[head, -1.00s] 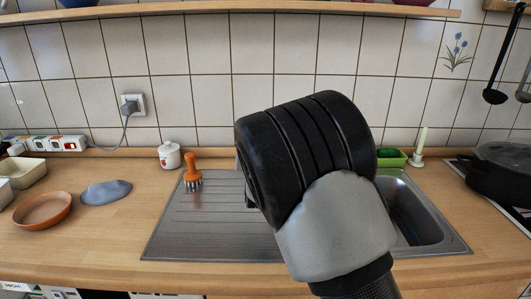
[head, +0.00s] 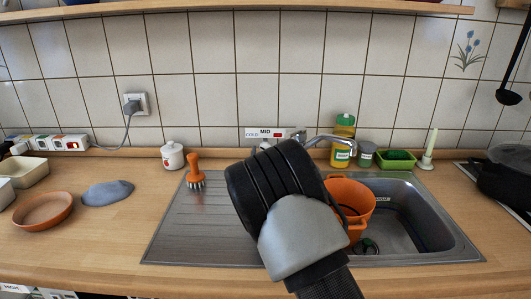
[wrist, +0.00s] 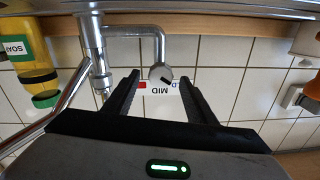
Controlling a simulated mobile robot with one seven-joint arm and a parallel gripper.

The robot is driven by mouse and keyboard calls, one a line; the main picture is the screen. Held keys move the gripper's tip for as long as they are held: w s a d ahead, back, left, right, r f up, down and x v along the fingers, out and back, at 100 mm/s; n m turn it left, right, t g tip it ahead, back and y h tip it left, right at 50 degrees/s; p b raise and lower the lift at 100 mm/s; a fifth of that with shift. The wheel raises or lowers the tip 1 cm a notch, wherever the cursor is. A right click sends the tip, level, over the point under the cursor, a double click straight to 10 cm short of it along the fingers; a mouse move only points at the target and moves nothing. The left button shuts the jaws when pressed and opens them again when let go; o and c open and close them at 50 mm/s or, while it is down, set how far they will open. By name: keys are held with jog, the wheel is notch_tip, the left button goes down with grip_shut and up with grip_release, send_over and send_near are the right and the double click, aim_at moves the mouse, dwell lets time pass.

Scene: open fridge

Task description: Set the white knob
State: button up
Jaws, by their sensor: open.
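The white knob (wrist: 158,72) shows in the upside-down wrist view as a small pale round piece with a dark mark, at the end of a bent grey pipe. A label strip (wrist: 159,91) reading MID, with a red patch at one end, is on the tiles by it; it also shows in the head view (head: 265,133). My gripper (wrist: 158,80) is open, its two black fingers pointing at the wall on either side of the knob and label in the picture. I cannot tell the remaining depth. In the head view my wrist hides the fingers.
The metal tap (head: 325,139) is close to the right of the label. An orange bucket (head: 351,205) stands in the sink (head: 415,220). An orange brush (head: 194,168) is on the drainboard's left.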

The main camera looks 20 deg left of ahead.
jog(key=shift+x, duration=1.05)
jog(key=c, duration=1)
jog(key=shift+c, duration=0.2)
